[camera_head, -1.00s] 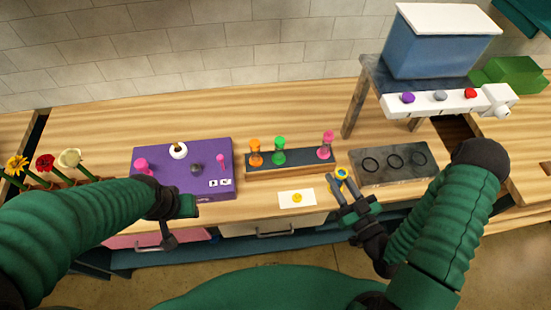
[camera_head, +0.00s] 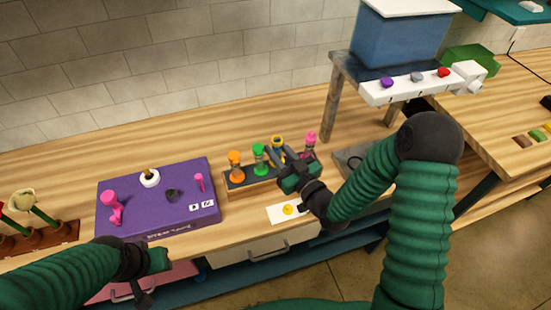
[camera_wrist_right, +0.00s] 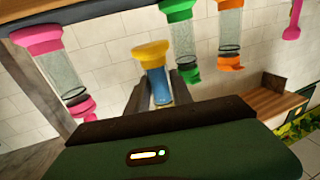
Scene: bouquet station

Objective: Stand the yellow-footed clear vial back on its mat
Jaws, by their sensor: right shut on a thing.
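The clear vial with the yellow foot (camera_wrist_right: 151,51) is between the fingers of my right gripper (camera_head: 277,155). In the wrist view its body looks blue and its foot points the same way as the feet of the racked vials. Its yellow top (camera_head: 277,141) shows in the head view, in or over the gap between the green vial (camera_head: 259,159) and the pink vial (camera_head: 310,144). I cannot tell whether it touches the rack (camera_head: 240,185).
An orange vial (camera_head: 236,167) stands at the rack's left end. A purple board (camera_head: 160,215) with pink pieces lies to the left. A dark plate (camera_head: 347,162), partly hidden by my right arm, lies right of the rack. A raised stand carries a blue box (camera_head: 400,40).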

